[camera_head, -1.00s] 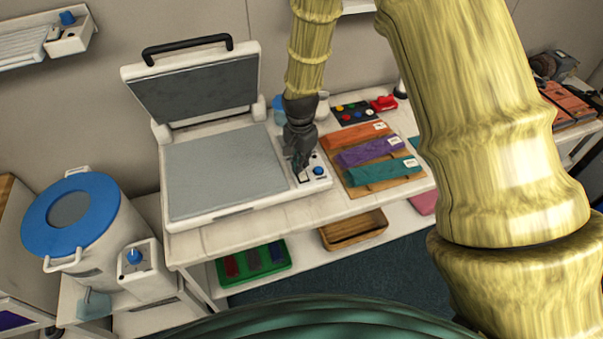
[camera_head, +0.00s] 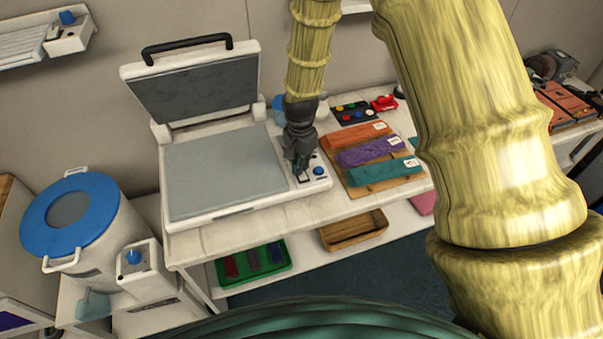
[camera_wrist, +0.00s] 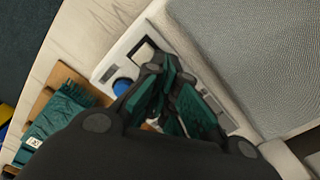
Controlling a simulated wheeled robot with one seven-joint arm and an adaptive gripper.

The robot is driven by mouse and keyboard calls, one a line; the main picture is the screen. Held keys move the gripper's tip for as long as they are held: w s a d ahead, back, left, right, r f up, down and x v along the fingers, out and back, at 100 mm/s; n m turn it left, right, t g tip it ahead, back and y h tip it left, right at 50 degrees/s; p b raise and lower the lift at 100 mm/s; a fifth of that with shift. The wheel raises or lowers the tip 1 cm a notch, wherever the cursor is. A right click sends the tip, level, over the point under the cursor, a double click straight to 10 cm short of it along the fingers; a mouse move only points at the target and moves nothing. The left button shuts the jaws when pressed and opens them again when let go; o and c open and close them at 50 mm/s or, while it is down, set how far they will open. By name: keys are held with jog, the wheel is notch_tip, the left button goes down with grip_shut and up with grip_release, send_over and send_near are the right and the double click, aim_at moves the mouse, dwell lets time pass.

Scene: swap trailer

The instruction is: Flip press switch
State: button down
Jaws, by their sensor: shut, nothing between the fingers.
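The heat press (camera_head: 228,172) stands on the table with its lid raised and a black handle on top. Its control panel (camera_head: 315,183) is at the right end, with a blue knob (camera_head: 318,171) and a dark-framed switch (camera_head: 303,178). The wrist view also shows the blue knob (camera_wrist: 122,87) and part of the switch (camera_wrist: 141,52). My gripper (camera_head: 301,172) is shut and empty, pointing down over the switch end of the panel. Its fingers hide part of the switch, and I cannot tell whether they touch it.
Folded orange, purple and teal cloths lie on a wooden board (camera_head: 376,187) right of the press. A blue-lidded pot (camera_head: 42,229) stands at left. A green tray (camera_head: 281,268) and a wooden tray (camera_head: 354,240) lie on the shelf below.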

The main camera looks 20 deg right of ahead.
jog(key=shift+r, duration=0.1)
jog(key=shift+r+p, duration=2.5)
jog(key=shift+r, duration=0.85)
